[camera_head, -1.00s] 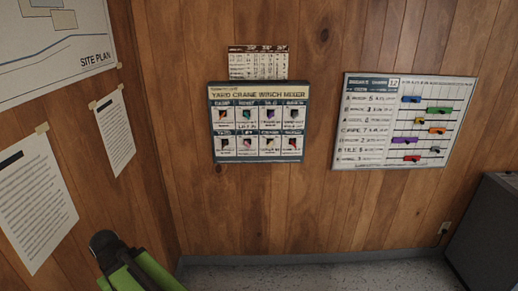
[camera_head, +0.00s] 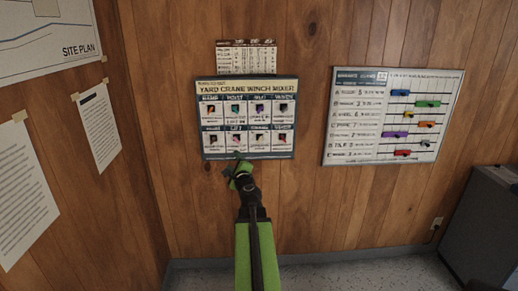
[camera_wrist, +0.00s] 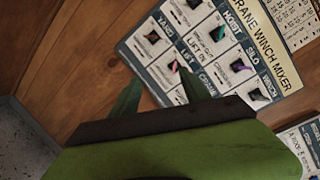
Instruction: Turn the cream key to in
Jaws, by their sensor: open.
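A yard crane winch mixer panel (camera_head: 246,86) hangs on the wood wall and carries two rows of small coloured keys on white plates. It also shows, tilted, in the wrist view (camera_wrist: 290,76). A teal key (camera_wrist: 217,33), a purple key (camera_wrist: 240,68) and a pink key (camera_wrist: 174,66) stand out there. I cannot tell for sure which key is cream; colours and small labels are blurred. My green gripper (camera_head: 238,168) is just below the panel's lower edge. In the wrist view its two fingers (camera_wrist: 160,90) are apart, with nothing between them, and hide part of the lower row.
A small table sheet (camera_head: 246,55) is above the panel. A slider board (camera_head: 392,158) hangs to the right. Papers (camera_head: 100,125) are taped on the left wall. A grey cabinet (camera_head: 485,220) stands at the lower right. The wall between panel and slider board is bare.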

